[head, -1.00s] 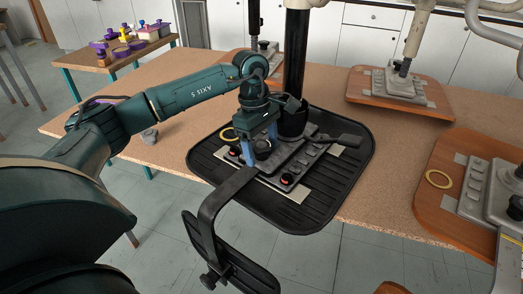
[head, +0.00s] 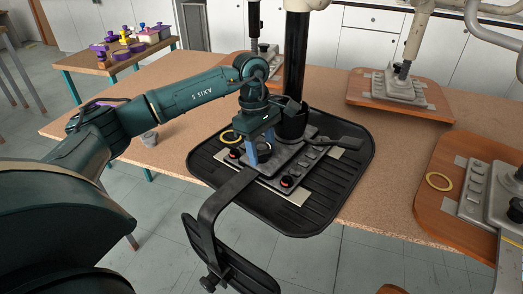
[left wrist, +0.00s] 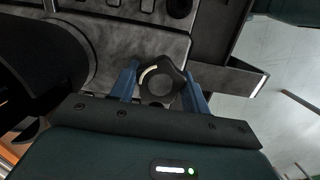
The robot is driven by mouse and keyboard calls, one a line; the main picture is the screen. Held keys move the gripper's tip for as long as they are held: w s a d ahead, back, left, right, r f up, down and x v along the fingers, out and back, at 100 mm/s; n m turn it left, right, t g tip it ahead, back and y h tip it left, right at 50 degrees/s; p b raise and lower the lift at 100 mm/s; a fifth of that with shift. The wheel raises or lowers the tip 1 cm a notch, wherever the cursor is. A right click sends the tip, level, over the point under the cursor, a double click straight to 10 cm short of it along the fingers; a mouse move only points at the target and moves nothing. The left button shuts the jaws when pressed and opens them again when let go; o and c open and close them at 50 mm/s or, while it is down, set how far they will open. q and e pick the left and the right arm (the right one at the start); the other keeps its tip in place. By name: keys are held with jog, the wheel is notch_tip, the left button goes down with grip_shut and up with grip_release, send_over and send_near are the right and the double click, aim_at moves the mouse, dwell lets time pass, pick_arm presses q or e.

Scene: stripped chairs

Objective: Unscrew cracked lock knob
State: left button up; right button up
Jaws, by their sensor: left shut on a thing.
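The lock knob (left wrist: 160,86) is black and lobed, with a pale curved mark on its top, in the left wrist view. My left gripper (head: 258,154) points down over the grey mechanism plate (head: 303,157) of the upturned chair. Its blue fingers (left wrist: 160,78) are shut on the knob from both sides. In the head view the fingers mostly hide this knob. Other black knobs sit on the plate, one to the left (head: 234,154) and one with an orange ring (head: 287,181) nearer the front. My right gripper is not in view.
A black armrest bar (head: 210,215) juts past the front edge. A black column (head: 295,65) rises close behind my gripper.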

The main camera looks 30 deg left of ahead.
pick_arm(q)
jog(key=shift+f, duration=0.1)
jog(key=shift+c, duration=0.4)
jog(key=n+p, duration=0.1)
jog(key=n, duration=0.4)
jog(key=shift+t, duration=0.4)
jog(key=n, duration=0.6)
jog(key=shift+t+y+p, duration=0.3)
jog(key=shift+t+p, duration=0.1)
jog(key=shift+n, duration=0.4)
jog(key=n+y+p, duration=0.1)
jog(key=n, duration=1)
jog(key=shift+n+y+p, duration=0.3)
jog(key=shift+y+p, duration=0.1)
